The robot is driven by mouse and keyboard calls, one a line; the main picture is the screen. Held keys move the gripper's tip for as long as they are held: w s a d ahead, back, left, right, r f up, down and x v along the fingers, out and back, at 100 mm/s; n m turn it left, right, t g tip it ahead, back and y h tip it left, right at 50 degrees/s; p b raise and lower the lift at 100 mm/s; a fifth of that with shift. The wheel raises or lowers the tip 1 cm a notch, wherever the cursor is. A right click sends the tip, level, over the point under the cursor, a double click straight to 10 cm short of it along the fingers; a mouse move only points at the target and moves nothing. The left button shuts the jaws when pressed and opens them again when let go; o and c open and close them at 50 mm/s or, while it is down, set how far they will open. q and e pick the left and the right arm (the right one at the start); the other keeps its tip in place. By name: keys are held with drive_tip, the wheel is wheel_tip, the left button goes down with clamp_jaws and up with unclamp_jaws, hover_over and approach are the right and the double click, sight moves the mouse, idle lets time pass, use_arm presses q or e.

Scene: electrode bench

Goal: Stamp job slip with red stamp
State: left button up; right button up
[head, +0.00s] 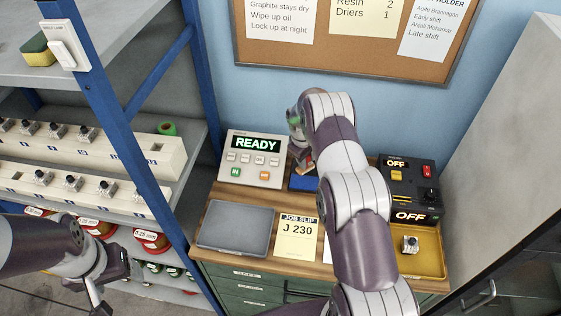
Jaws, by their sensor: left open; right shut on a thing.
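The job slip (297,238), a pale yellow sheet reading "J 230", lies flat on the wooden bench top. No stamp mark can be made out on it. My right gripper (303,160) is behind the slip, at the back of the bench, just above a blue pad (301,182). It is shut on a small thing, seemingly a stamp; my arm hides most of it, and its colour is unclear. I cannot tell whether it touches the pad. My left gripper (97,294) is open and empty at the lower left, off the bench by the shelves.
A grey tray (236,228) lies left of the slip. A panel reading "READY" (253,158) stands behind it. A black box showing "OFF" (408,186) and a yellow tray (431,262) with a small metal part are at the right. Blue-framed shelves (122,125) border the left.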

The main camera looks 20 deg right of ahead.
drive_tip(key=shift+s+a+b+x, duration=0.15)
drive_tip(key=shift+b+x, duration=0.25)
drive_tip(key=shift+x, duration=0.6)
drive_tip(key=shift+a+b+x, duration=0.2)
drive_tip(key=shift+b+x, duration=0.25)
drive_tip(key=shift+x, duration=0.5)
drive_tip(key=shift+s+a+b+x, duration=0.15)
drive_tip(key=shift+b+x, duration=0.25)
drive_tip(key=shift+x, duration=0.6)
drive_tip(key=shift+w+f, duration=0.1)
drive_tip(key=shift+w, duration=0.05)
drive_tip(key=shift+f+b, duration=0.55)
drive_tip(key=shift+f+b, duration=0.1)
drive_tip(key=shift+b, duration=0.25)
drive_tip(key=shift+w+d+p+v, duration=0.1)
drive_tip(key=shift+d+p+v, duration=0.1)
drive_tip(key=shift+p+v, duration=0.7)
drive_tip(key=shift+w+d+p+v, duration=0.1)
drive_tip(key=shift+d+p+v, duration=0.2)
drive_tip(key=shift+v, duration=1.15)
drive_tip(key=shift+w+d+p+v, duration=0.15)
drive_tip(key=shift+p+v, duration=0.45)
drive_tip(key=shift+v, duration=0.55)
drive_tip(key=shift+s, duration=0.15)
